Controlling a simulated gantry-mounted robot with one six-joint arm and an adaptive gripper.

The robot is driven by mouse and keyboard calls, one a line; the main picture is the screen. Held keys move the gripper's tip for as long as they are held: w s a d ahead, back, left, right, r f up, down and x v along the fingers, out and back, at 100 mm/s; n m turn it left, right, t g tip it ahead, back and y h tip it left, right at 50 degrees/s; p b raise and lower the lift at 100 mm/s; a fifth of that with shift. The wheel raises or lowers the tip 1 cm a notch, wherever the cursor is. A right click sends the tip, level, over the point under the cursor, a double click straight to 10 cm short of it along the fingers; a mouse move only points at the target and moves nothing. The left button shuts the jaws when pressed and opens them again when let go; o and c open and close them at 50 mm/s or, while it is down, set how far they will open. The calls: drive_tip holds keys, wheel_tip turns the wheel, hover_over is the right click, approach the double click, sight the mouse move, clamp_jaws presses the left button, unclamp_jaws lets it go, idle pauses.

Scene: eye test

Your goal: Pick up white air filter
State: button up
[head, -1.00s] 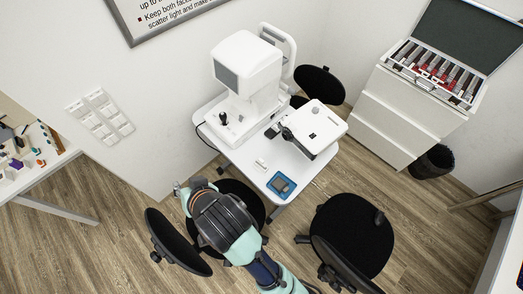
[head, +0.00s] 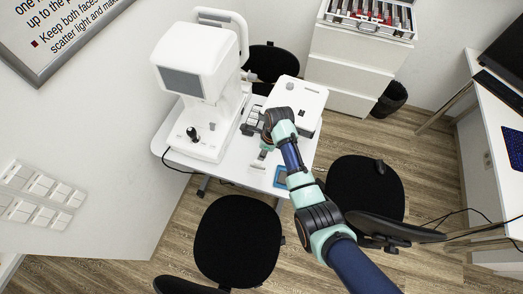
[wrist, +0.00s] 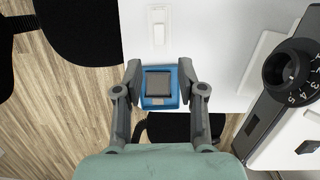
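A small white rectangular piece, which I take for the white air filter (wrist: 158,26), lies on the white table at the top middle of the wrist view. In the head view, the area around it is partly covered by my gripper (head: 259,164), and it is hard to make out. In the wrist view my gripper (wrist: 160,70) is open with its fingers wide apart and holds nothing. The white piece lies beyond the fingertips. A blue device with a grey screen (wrist: 159,82) shows between the fingers; I cannot tell their height above it.
A large white eye instrument (head: 205,75) stands left on the table (head: 190,160). A second white device (head: 298,97) stands to the right; its black numbered dial (wrist: 290,68) is close right in the wrist view. Black chairs (head: 238,240) surround the table.

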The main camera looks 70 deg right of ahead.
sight(258, 161)
drive_tip(key=f+b, duration=0.2)
drive_tip(key=f, duration=0.1)
drive_tip(key=w+f+b, duration=0.1)
drive_tip(key=f+b, duration=0.2)
drive_tip(key=w+f+b, duration=0.1)
drive_tip(key=f+b, duration=0.2)
drive_tip(key=shift+a+f, duration=0.1)
drive_tip(key=shift+f, duration=0.1)
drive_tip(key=shift+c, duration=0.3)
clamp_jaws()
wheel_tip(258, 161, up, 9)
drive_tip(key=p, duration=0.8)
drive_tip(key=shift+f+p, duration=0.2)
drive_tip(key=shift+p, duration=0.15)
